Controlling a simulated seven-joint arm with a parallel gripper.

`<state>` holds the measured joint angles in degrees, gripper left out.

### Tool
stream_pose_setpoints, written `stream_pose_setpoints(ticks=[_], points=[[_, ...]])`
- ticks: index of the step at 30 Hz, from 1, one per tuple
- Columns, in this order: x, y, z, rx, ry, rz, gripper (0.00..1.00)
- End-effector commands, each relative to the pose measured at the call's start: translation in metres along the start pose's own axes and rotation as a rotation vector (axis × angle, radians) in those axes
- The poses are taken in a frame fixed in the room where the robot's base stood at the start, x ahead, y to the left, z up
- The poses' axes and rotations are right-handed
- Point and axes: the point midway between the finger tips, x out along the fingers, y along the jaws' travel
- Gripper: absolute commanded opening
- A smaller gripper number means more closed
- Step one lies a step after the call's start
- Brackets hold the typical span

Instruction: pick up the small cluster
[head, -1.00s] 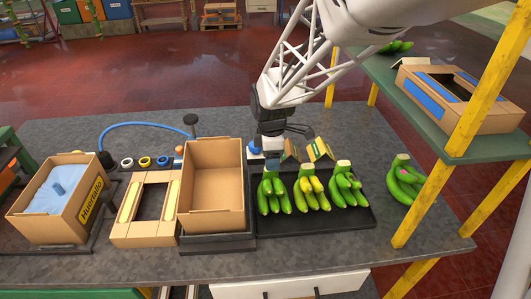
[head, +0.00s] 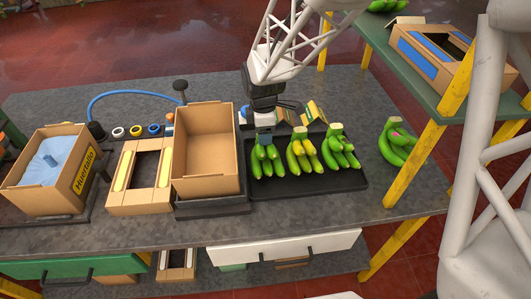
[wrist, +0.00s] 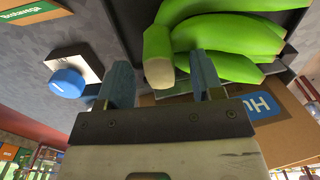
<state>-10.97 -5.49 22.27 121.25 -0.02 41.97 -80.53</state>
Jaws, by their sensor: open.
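Three green banana clusters lie in a row on a black tray (head: 300,194). The leftmost cluster (head: 266,158) looks the smallest; the middle cluster (head: 303,152) has some yellow fingers, and the right cluster (head: 341,150) is green. My gripper (head: 265,138) is open at the stem end of the leftmost cluster and hides its crown in the head view. In the wrist view, the cut crown of a green cluster (wrist: 160,72) shows between the two spread fingertips of my gripper (wrist: 162,78). I cannot tell whether either finger touches it.
An open empty cardboard box (head: 205,150) stands just left of the tray. Another cluster with a pink mark (head: 397,148) lies right of the tray, near a yellow shelf post (head: 410,180). Small cardboard pieces (head: 313,112) stand behind the tray.

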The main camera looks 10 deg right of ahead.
Motion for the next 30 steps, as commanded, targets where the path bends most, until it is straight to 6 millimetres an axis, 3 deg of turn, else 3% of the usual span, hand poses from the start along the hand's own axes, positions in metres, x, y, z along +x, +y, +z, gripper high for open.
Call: stream_pose_setpoints(ticks=[2,12,23,30], points=[[0.000,0.000,0.000,0.000,0.000,0.000,0.53],[0.000,0.000,0.000,0.000,0.000,0.000,0.01],[-0.002,0.000,0.000,0.000,0.000,0.001,0.00],[-0.015,0.001,0.000,0.000,0.001,0.004,0.00]])
